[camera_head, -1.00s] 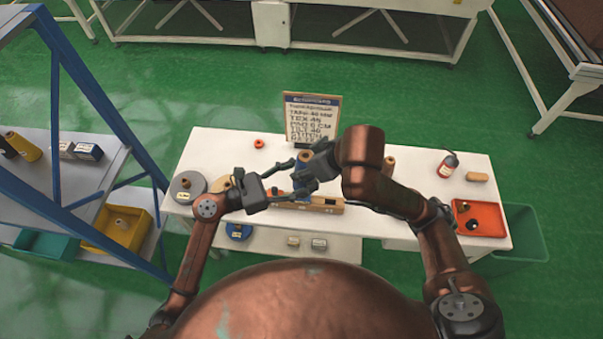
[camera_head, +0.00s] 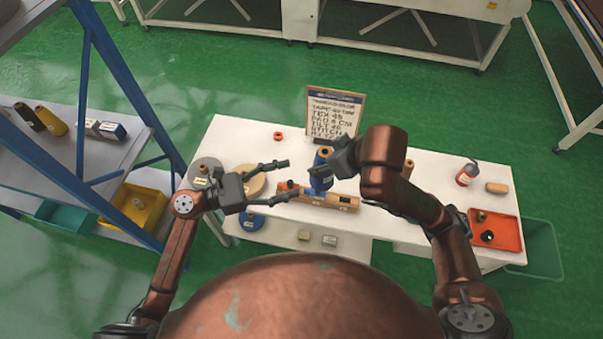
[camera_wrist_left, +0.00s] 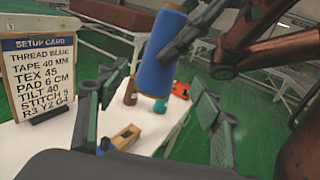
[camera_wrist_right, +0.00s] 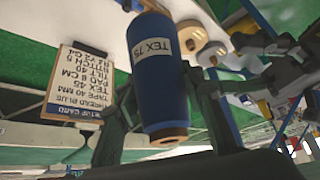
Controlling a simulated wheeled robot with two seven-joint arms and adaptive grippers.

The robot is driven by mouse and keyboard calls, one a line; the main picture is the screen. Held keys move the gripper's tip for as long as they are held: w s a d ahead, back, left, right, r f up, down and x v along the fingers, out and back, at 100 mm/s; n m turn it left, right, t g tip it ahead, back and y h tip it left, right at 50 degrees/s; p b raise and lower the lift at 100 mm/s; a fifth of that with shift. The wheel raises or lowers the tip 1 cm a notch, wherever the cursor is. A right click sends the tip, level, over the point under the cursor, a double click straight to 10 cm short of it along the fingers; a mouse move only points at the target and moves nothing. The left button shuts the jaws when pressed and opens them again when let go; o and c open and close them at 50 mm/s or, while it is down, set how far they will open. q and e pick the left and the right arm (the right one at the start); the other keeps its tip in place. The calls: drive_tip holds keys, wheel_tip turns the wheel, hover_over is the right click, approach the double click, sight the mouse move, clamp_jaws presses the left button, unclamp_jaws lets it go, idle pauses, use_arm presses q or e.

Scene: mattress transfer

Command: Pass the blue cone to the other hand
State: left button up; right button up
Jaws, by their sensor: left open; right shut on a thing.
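The blue cone (camera_head: 321,172) of thread is held above the middle of the white table by my right gripper (camera_head: 338,162), which is shut on it. In the right wrist view the cone (camera_wrist_right: 156,75) shows a label reading TEX 75 between the fingers. My left gripper (camera_head: 285,172) is open and empty, just left of the cone, its fingers pointing toward it. In the left wrist view the cone (camera_wrist_left: 160,58) appears beyond and above the open fingers, apart from them.
A setup card (camera_head: 334,112) stands at the table's back. A blue-framed shelf (camera_head: 60,165) stands left.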

use_arm(q)
drive_tip(key=shift+v, duration=1.1)
drive_tip(key=shift+a, duration=0.1)
drive_tip(key=shift+c, duration=0.2)
drive_tip(key=w+d+f+n+t+y, duration=0.2)
drive_tip(key=w+d+f+n+y, duration=0.1)
drive_tip(key=w+d+f+y, duration=0.1)
drive_tip(key=w+d+y, duration=0.1)
drive_tip(key=w+d, duration=0.1)
drive_tip(key=shift+d+f+t, duration=0.3)
drive_tip(key=shift+f+t, duration=0.05)
drive_tip(key=shift+t, duration=0.05)
use_arm(e)
drive_tip(key=w+a+f+n+g+y, duration=0.1)
drive_tip(key=w+a+f+n+g, duration=0.1)
drive_tip(key=w+a+f+n, duration=0.2)
drive_tip(key=shift+w+a+f+n+y, duration=0.2)
drive_tip(key=shift+w+f+n+y, duration=0.1)
drive_tip(key=shift+f, duration=0.45)
use_arm(q)
drive_tip(key=shift+w, duration=0.1)
